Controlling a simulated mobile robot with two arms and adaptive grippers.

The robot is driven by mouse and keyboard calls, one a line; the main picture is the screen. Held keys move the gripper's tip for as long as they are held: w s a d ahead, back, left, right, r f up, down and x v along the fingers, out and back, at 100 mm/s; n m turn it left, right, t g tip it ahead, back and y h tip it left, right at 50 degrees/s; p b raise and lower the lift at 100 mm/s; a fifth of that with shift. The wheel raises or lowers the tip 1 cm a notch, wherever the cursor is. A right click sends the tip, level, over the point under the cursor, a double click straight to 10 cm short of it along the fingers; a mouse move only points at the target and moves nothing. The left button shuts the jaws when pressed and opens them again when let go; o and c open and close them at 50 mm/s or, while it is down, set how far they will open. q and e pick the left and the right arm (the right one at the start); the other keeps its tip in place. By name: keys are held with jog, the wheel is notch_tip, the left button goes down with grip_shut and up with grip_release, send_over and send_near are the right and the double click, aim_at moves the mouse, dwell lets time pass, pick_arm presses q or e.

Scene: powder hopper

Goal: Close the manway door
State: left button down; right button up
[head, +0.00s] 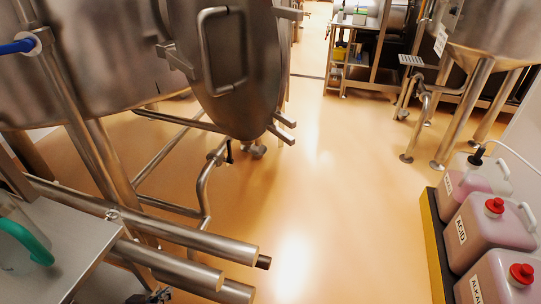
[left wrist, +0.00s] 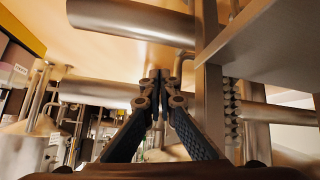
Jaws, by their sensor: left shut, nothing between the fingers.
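The manway door (head: 240,90) is a steel oval panel with a rectangular loop handle (head: 222,50) on its face. In the head view it stands at the right side of the big steel hopper (head: 80,60), its top cut off by the frame. It appears swung out from the hopper wall; the opening itself is hidden. My left gripper (head: 150,297) shows only as a small dark part at the bottom edge, low beside the steel pipes and well away from the door. In the left wrist view its two black fingers (left wrist: 158,76) meet at the tips, empty. My right gripper is out of view.
Thick steel pipes (head: 150,228) with free ends stick out at lower left, beside a steel table (head: 50,250) with a green-handled container. Acid and alkali canisters (head: 490,220) stand in a yellow-edged tray at right. The middle floor (head: 310,190) is clear.

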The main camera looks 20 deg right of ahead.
pick_arm(q)
jog(key=w+d+r+m+t+h, duration=0.1)
jog(key=w+d+r+m+h, duration=0.25)
jog(key=r, duration=1.25)
jog(key=d+r+m+t+h, duration=0.15)
jog(key=d+r+h, duration=0.4)
jog(key=r, duration=0.95)
jog(key=s+d+r+m+g+h, duration=0.1)
jog(key=s+d+r+m+g, duration=0.3)
jog(key=r, duration=0.7)
jog(key=m+h+p, duration=0.1)
jog(key=h+p, duration=0.2)
jog(key=p, duration=0.3)
send_near(283, 140)
jog(key=x, duration=0.5)
jog(key=shift+w+d, duration=0.1)
jog(key=shift+d, duration=0.2)
jog(key=shift+w+d+p, duration=0.25)
jog(key=shift+d+p, duration=0.05)
jog(key=shift+d, duration=0.25)
jog(key=shift+d+f, duration=0.1)
jog(key=shift+w, duration=0.1)
